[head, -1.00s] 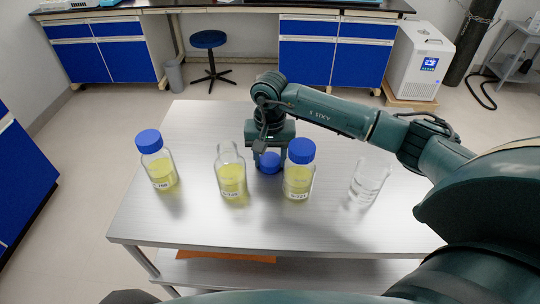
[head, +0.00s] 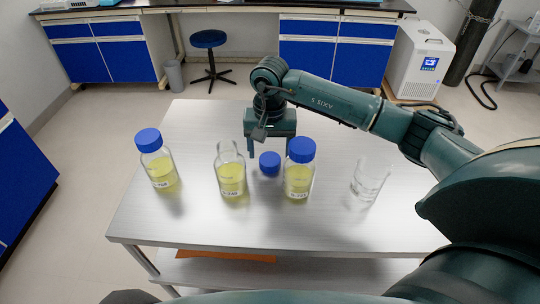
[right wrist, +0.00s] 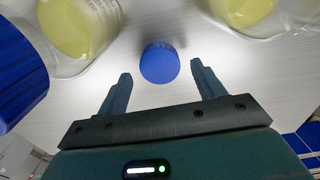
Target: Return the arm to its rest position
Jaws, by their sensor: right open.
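My right gripper (head: 270,155) is open and empty above the table, just behind a loose blue cap (head: 270,163). In the right wrist view the cap (right wrist: 160,62) lies on the table beyond and between the open fingers (right wrist: 160,88), apart from them. An uncapped bottle of yellow liquid (head: 231,172) stands to the left of the cap. A blue-capped bottle (head: 299,176) stands to its right. My left gripper is not in view.
Another blue-capped bottle (head: 158,165) stands at the left of the steel table (head: 190,228). An empty glass beaker (head: 369,181) stands at the right. The table's front is clear. A stool (head: 208,55) and blue cabinets (head: 335,60) are behind.

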